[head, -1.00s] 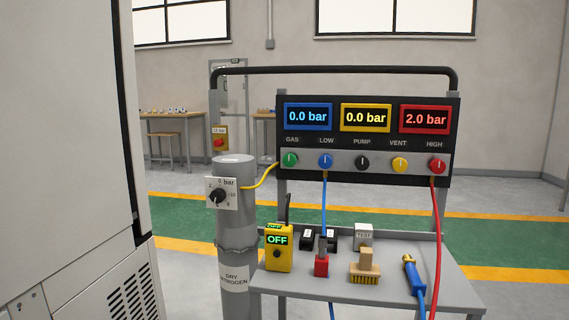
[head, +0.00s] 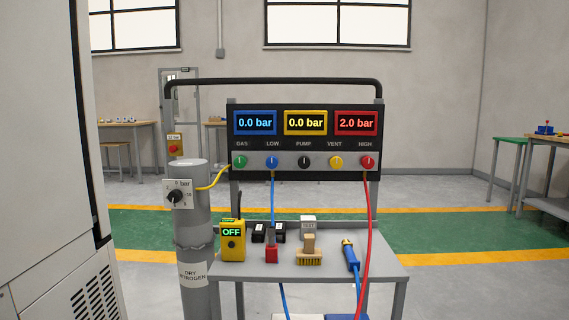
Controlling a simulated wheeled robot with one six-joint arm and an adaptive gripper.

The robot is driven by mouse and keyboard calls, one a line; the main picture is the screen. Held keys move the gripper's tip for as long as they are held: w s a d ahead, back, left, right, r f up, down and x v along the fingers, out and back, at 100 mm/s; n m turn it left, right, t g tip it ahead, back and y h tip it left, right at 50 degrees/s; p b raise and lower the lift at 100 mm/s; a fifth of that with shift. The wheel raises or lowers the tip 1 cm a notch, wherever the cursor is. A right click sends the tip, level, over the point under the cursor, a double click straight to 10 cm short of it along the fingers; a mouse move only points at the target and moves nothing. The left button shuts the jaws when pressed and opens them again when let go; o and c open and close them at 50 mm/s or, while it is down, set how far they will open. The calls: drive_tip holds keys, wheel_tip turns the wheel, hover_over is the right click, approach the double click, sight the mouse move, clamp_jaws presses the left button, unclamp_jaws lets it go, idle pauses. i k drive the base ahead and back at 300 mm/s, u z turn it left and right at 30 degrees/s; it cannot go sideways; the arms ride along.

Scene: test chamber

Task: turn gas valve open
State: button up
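The gas valve is the green knob (head: 240,162) under the GAS label, at the left end of the knob row on the black panel (head: 304,190). A yellow hose (head: 213,181) runs from beside it to the grey dry nitrogen cylinder (head: 193,235). The knob's small white mark looks roughly upright, but it is too small to be sure. The blue display (head: 255,123) reads 0.0 bar, the yellow one (head: 306,122) 0.0 bar and the red one (head: 356,122) 2.0 bar. My gripper is not in view.
A grey cart shelf (head: 385,270) below the panel holds a yellow device reading OFF (head: 232,242), a brush (head: 309,253) and a blue tool (head: 350,254). A large white cabinet (head: 45,150) stands at the left.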

sight(240, 162)
drive_tip(key=z, duration=0.95)
drive_tip(key=i, duration=0.85)
drive_tip(key=u, duration=0.65)
